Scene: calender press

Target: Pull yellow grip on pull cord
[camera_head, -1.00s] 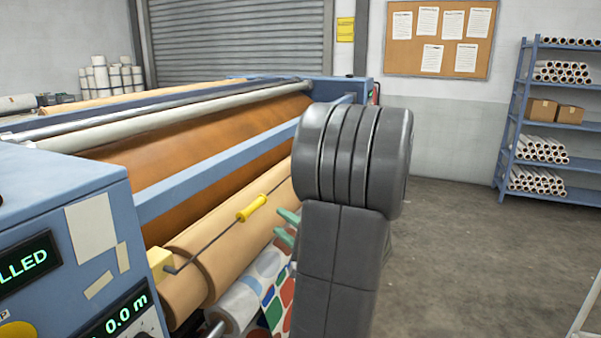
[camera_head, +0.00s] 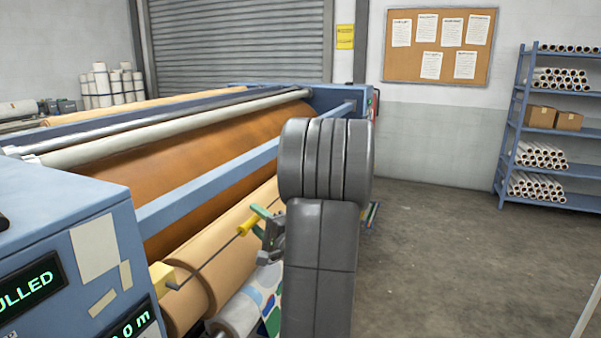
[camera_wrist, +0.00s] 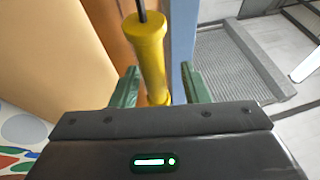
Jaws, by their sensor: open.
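The yellow grip (camera_head: 249,223) is a small ribbed cylinder on a dark pull cord (camera_head: 212,260) that runs along the front of the calender press. My gripper (camera_head: 262,217) has its green fingers at the grip, partly hidden behind my grey arm. In the wrist view the yellow grip (camera_wrist: 147,55) stands between the two green fingers of my gripper (camera_wrist: 158,85). The fingers are open, with a gap to the grip on each side. The grip's lower end reaches down toward the palm, whose edge may hide part of it.
A blue control box (camera_head: 70,250) with green displays stands at the left. Tan rollers (camera_head: 225,265) and a blue rail (camera_head: 215,178) lie beside the cord. A printed fabric roll (camera_head: 240,318) is below. Open floor (camera_head: 440,260) lies right, before a blue shelf (camera_head: 520,120).

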